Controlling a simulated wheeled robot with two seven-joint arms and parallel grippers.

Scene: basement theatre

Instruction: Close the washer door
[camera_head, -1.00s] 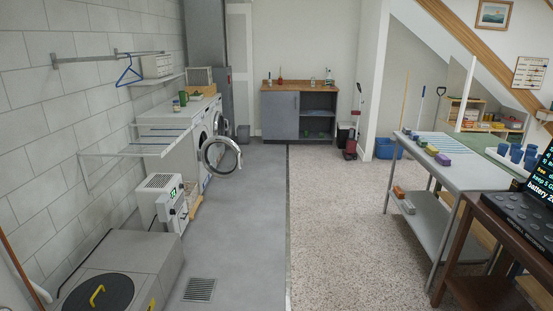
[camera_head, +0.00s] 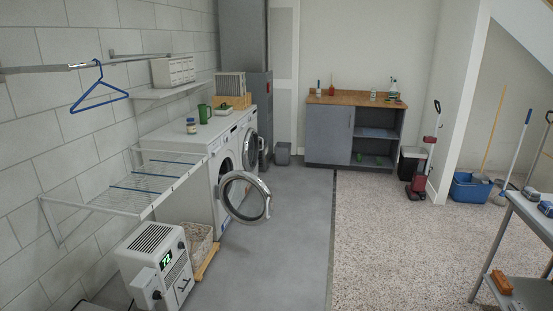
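A white front-loading washer (camera_head: 198,186) stands by the left wall, ahead and left of me. Its round door (camera_head: 246,198), with a silvery rim and clear glass, hangs wide open into the aisle. The washer's front opening is partly hidden by the door and seen at a steep angle. A second white machine (camera_head: 242,128) stands just beyond it; a round door (camera_head: 276,130) there also looks open. Neither of my grippers shows in the view.
A wire drying rack (camera_head: 140,183) juts from the wall before the washer. A white dehumidifier-like unit (camera_head: 155,262) and a litter-filled box (camera_head: 201,244) sit on the near floor. The grey floor (camera_head: 275,255) right of the door is clear. A grey cabinet (camera_head: 329,134) stands at the back.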

